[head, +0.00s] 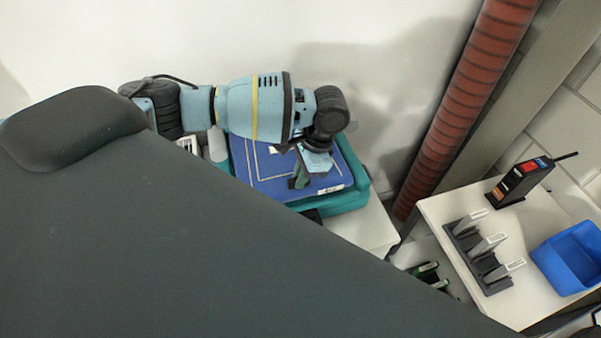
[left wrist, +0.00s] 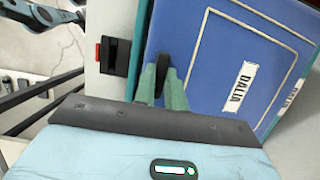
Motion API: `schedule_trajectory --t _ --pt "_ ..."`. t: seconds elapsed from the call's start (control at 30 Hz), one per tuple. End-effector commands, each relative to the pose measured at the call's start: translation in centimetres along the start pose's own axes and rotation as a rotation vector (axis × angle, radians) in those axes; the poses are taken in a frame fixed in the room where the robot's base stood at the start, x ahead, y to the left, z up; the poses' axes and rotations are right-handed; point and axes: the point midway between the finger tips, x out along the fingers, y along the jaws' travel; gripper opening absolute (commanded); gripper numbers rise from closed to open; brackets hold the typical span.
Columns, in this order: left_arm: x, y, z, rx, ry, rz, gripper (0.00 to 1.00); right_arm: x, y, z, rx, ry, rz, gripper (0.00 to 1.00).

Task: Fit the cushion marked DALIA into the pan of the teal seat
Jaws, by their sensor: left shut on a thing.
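The blue cushion (head: 262,172) with pale piping lies over the teal seat (head: 352,199), whose rim shows at the cushion's right and front. In the left wrist view the cushion (left wrist: 215,70) carries a white label reading DALIA, and a teal strip of the seat (left wrist: 290,18) shows beyond it. My left gripper (head: 301,178) is at the cushion's near edge, its greenish fingers (left wrist: 162,88) shut on a dark tab there. I cannot tell whether the cushion is down in the pan. A light-blue arm part of mine is at the wrist view's upper left; its gripper is unclear.
A white table (head: 370,226) bears the seat. At right, another table (head: 535,215) holds a blue bin (head: 570,258), a dark rack (head: 480,258) with upright pale pieces and a black handheld device (head: 520,182). A red ribbed pipe (head: 465,105) stands behind. A dark surface blocks the lower left.

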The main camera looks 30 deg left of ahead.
Motion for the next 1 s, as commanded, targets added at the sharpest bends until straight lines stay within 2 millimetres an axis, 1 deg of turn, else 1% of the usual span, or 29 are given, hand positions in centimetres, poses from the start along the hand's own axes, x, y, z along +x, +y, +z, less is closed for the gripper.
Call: schedule_trajectory --t 0.53,0.93,0.97,1.0 --pt "1.3 0.0 -0.4 0.000 0.000 -0.001 0.00 0.0 0.0 0.4 0.001 -0.007 -0.001 0.00" --pt "1.4 0.0 -0.5 0.000 0.001 -0.001 0.00 0.0 -0.1 0.3 0.001 -0.006 -0.001 0.00" --pt "1.4 0.0 -0.5 0.000 0.001 -0.001 0.13 0.0 -0.1 0.3 0.001 -0.006 -0.001 0.00" --pt "1.4 0.0 -0.5 0.000 0.001 -0.001 0.19 0.0 -0.1 0.3 0.001 -0.006 -0.001 0.00"
